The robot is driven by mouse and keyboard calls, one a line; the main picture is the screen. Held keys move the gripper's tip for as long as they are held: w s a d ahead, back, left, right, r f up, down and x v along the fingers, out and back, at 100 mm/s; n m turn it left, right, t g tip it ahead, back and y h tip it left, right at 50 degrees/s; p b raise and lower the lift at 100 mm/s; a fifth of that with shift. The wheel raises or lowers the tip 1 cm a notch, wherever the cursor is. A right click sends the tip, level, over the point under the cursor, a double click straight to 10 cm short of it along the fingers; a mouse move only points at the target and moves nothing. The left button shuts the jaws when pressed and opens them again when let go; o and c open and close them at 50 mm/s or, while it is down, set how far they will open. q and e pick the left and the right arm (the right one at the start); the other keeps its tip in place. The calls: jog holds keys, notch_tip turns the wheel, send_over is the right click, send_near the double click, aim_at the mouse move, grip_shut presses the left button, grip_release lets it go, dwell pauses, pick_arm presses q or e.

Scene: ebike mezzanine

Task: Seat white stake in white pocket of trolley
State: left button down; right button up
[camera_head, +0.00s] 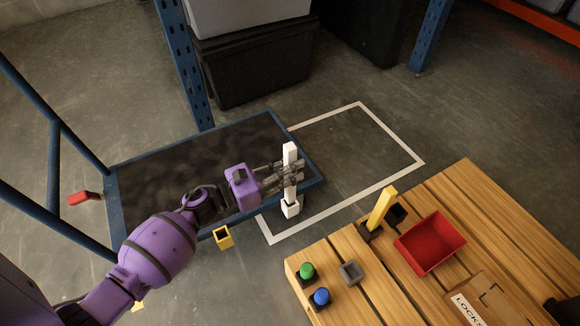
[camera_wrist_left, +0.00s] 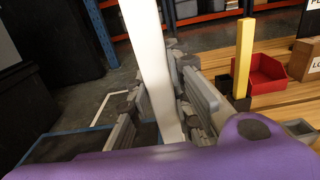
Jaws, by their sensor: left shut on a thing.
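My left gripper (camera_head: 288,177) is shut on the white stake (camera_head: 290,151), around its middle. The stake stands nearly upright at the right front corner of the trolley (camera_head: 135,222), which has a blue frame and a dark deck. The white pocket (camera_head: 291,210) is on that corner, directly below the stake. The stake's lower end meets the pocket's mouth in the head view; I cannot tell whether it is inside or just above. In the left wrist view the stake (camera_wrist_left: 150,50) runs between the fingers, and its lower end is hidden. My right gripper is not in view.
A yellow pocket (camera_head: 223,237) is on the trolley's front edge. The wooden bench (camera_head: 440,205) at right carries a yellow stake (camera_head: 381,207) in a dark holder, a red bin (camera_head: 430,243), green (camera_head: 306,270) and blue (camera_head: 321,296) buttons and a cardboard box (camera_head: 488,300). White floor tape (camera_head: 392,182) surrounds bare floor.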

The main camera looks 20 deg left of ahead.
pick_arm(q)
jog(key=shift+b, duration=0.3)
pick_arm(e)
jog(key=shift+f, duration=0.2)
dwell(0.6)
